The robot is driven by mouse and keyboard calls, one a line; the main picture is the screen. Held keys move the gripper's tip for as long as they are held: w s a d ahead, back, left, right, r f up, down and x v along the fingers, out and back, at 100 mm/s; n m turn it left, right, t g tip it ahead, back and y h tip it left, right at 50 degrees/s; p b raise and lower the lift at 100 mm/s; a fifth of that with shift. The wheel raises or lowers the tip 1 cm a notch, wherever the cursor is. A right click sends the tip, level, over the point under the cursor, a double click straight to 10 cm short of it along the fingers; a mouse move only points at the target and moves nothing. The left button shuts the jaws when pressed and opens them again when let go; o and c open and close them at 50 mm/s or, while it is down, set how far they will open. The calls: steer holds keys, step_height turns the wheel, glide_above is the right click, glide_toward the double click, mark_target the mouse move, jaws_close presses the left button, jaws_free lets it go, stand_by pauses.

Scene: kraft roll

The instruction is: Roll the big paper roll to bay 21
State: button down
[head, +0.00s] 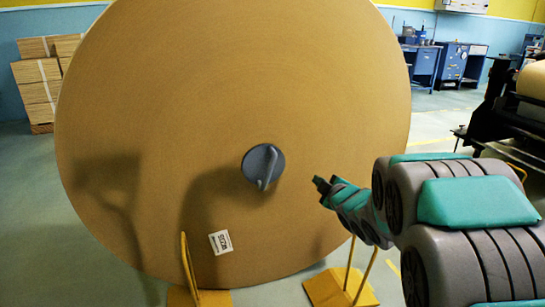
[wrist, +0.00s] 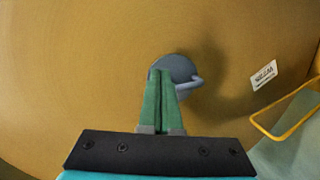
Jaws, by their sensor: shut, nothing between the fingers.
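The big paper roll (head: 330,90) stands on its curved side, its flat brown end facing me and filling most of the head view. A grey round hub with a handle (head: 263,166) sits near the middle of that end; it also shows in the wrist view (wrist: 186,72). A white label (head: 220,242) is below the hub. My gripper (head: 320,184) is shut and empty, to the right of the hub in the head view. In the wrist view its green fingers overlap the hub; I cannot tell whether they touch it. No bay number is readable.
Yellow chocks with upright handles stand at the roll's foot, one on the left (head: 188,270) and one on the right (head: 340,287). Stacked boxes (head: 38,90) are at the back left. Blue workbenches (head: 450,62) and a dark machine (head: 508,120) are at the right.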

mark_target(273, 157)
steer(key=a+r+n+y, duration=0.3)
steer(key=a+n+y, duration=0.4)
steer(key=a+y, duration=0.3)
steer(key=shift+h, duration=0.8)
steer(key=shift+w+a+f+p, duration=0.1)
steer(key=shift+w+a+p, duration=0.5)
steer(key=shift+w, duration=0.95)
steer(key=shift+w+a+p, duration=0.4)
steer(key=shift+w+a, duration=0.3)
steer(key=shift+w, duration=0.8)
steer(key=shift+w+a+f+p, duration=0.1)
steer(key=shift+w+a+p, duration=0.5)
steer(key=shift+w, duration=0.95)
